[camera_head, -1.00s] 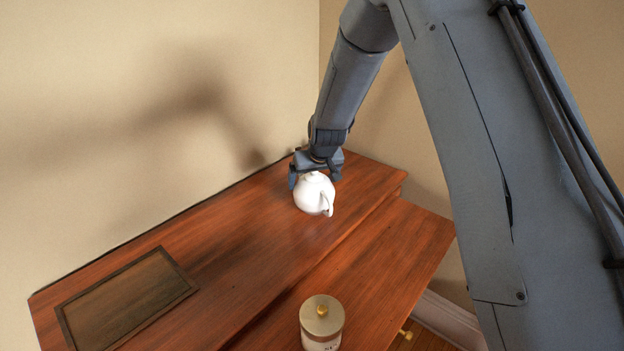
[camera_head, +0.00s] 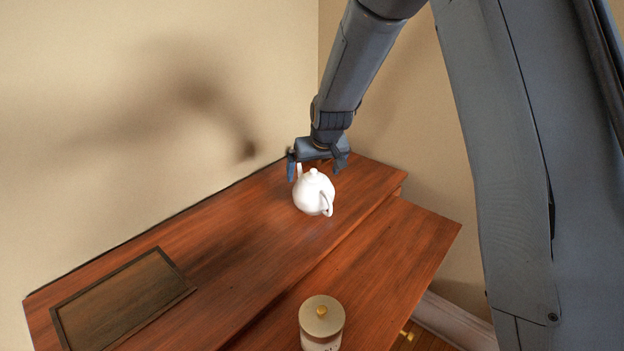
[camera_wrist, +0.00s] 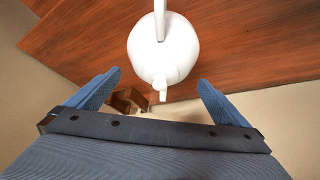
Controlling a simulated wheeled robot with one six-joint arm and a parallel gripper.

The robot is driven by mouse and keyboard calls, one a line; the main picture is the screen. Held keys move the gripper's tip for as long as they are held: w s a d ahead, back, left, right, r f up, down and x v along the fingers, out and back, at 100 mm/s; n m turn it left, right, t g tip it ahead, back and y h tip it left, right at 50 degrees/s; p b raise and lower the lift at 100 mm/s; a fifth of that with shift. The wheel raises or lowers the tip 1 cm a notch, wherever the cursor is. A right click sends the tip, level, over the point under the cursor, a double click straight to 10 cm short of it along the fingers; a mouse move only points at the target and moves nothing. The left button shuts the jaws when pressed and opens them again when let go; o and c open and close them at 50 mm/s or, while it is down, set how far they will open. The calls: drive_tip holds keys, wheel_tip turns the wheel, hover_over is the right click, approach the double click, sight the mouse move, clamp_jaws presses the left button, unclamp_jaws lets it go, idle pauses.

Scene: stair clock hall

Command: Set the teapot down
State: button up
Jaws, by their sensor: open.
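The white teapot (camera_head: 313,194) stands upright on the reddish wooden top, toward its far right end, with its handle toward the lower right. It also shows in the wrist view (camera_wrist: 163,50), ahead of the fingertips. My gripper (camera_head: 318,170) is open and empty, just above and behind the teapot. In the wrist view both blue fingers of my gripper (camera_wrist: 160,88) are spread wide, one on each side, with a clear gap to the teapot.
A dark-framed wooden tray (camera_head: 120,303) lies at the left of the wooden top (camera_head: 235,235). Walls close in behind and right. The top between tray and teapot is clear.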

drive_tip(key=b+v, duration=0.1)
drive_tip(key=v, duration=0.5)
drive_tip(key=shift+s+r, duration=0.15)
drive_tip(key=shift+r, duration=0.1)
drive_tip(key=s+d+f+m+g, duration=0.1)
drive_tip(key=s+d, duration=0.3)
drive_tip(key=s, duration=0.6)
drive_tip(key=s+d+f+g, duration=0.2)
drive_tip(key=s+d+f, duration=0.1)
drive_tip(key=s, duration=0.7)
drive_tip(key=s+d+f+m+g+h, duration=0.1)
drive_tip(key=s+d, duration=0.4)
drive_tip(key=s, duration=0.6)
drive_tip(key=shift+d+f+m+g, duration=0.25)
drive_tip(key=shift+f+m+g, duration=0.05)
drive_tip(key=shift+f+g, duration=0.3)
